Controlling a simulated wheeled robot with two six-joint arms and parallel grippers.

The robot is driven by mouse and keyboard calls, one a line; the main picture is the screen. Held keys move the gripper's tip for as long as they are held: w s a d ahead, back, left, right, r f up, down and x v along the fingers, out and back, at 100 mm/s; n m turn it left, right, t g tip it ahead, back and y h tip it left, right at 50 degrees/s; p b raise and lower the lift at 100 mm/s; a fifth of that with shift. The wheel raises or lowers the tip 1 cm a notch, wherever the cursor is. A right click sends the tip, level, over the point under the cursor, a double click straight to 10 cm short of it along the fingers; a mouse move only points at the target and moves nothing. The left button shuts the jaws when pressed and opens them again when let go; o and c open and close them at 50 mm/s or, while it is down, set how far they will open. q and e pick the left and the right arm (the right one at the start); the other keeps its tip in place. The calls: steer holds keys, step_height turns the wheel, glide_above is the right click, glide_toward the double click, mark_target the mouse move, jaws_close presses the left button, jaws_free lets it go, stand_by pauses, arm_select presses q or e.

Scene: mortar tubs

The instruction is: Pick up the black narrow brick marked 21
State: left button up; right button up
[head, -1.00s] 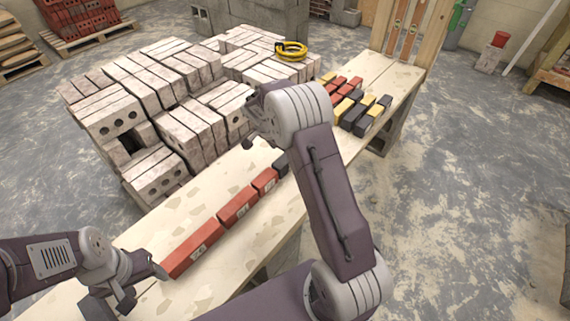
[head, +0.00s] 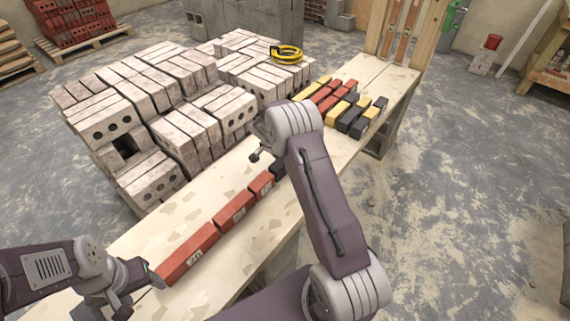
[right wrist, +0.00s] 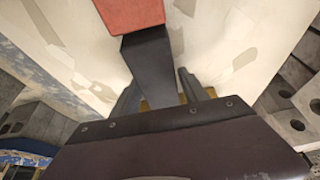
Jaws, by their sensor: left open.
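A black narrow brick (head: 279,168) lies at the far end of a row of red bricks on the table, partly hidden by my right arm. It also shows in the right wrist view (right wrist: 147,62), with its end by a red brick (right wrist: 130,14). I cannot read any number on it. My right gripper (right wrist: 158,78) is over the black brick, its fingers apart on either side of it; whether they touch it I cannot tell. In the head view that gripper is mostly hidden behind its arm. My left gripper (head: 138,288) is open and empty beside the near end of the red row.
The red bricks (head: 232,213) in line carry white labels. Several red, yellow and black bricks (head: 345,108) lie farther along the table (head: 178,219). Stacked pale blocks (head: 190,125) stand close along its left side, with a yellow coil (head: 287,52) on top.

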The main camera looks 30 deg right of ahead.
jaws_close()
steer(key=shift+w+r, duration=0.1)
steer(key=shift+r, duration=0.5)
step_height(320, 180, up, 3)
steer(key=shift+p, duration=0.5)
steer(key=s+d+r, duration=0.5)
steer(key=s+r, duration=0.1)
steer(key=s, duration=0.4)
steer(key=shift+s+r, duration=0.35)
steer(key=shift+r, duration=0.05)
